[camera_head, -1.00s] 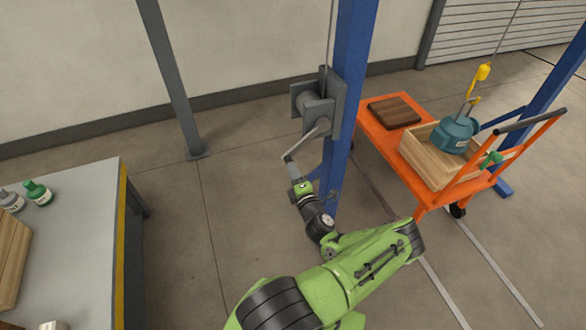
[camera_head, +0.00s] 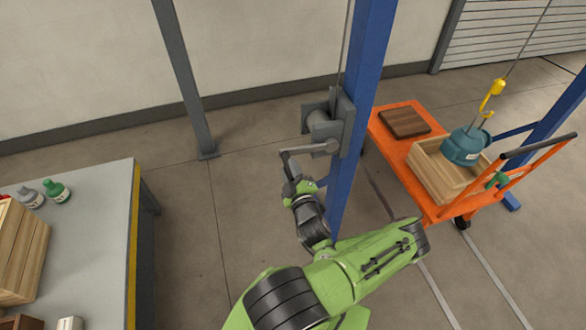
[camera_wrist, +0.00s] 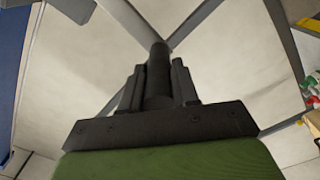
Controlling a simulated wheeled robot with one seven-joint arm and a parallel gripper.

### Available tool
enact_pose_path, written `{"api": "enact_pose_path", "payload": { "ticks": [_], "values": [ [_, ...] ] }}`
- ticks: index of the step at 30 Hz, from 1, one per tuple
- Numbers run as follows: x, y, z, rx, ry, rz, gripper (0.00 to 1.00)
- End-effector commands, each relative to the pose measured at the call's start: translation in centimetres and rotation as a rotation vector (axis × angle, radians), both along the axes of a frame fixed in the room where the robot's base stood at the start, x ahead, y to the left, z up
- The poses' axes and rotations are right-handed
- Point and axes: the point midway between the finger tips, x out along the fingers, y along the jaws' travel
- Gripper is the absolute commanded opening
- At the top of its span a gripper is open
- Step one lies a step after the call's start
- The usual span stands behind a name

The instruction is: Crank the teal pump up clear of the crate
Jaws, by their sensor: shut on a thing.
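The teal pump (camera_head: 466,148) hangs tilted from a yellow hook (camera_head: 491,92) on a cable, at the right in the head view. It is over the back right part of the wooden crate (camera_head: 446,180). I cannot tell whether its underside is above the crate's rim. The grey winch (camera_head: 325,122) sits on the blue post, its crank arm (camera_head: 305,149) pointing left, nearly level. My gripper (camera_head: 290,172) is at the crank's outer end. In the wrist view, my gripper (camera_wrist: 158,88) is shut on the dark crank handle (camera_wrist: 158,68), which stands between its fingers.
The crate stands on an orange cart (camera_head: 430,207) beside a dark wooden board (camera_head: 404,123). A blue post (camera_head: 362,70) stands just right of the winch. A grey post (camera_head: 186,90) is left of it. A workbench (camera_head: 100,215) with bottles is at the left.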

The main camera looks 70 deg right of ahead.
Motion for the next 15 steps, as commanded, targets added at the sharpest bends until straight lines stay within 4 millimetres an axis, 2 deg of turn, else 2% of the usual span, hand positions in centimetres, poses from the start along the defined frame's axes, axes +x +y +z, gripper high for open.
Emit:
{"api": "enact_pose_path", "payload": {
  "ticks": [1, 3, 15],
  "values": [
    [-0.09, -0.03, 0.82, 0.000, -0.019, -0.003, 0.00],
    [-0.14, 0.13, 1.05, 0.010, -0.031, -0.004, 0.00],
    [-0.28, 0.29, 1.29, 0.023, -0.048, -0.007, 0.00]
  ]
}}
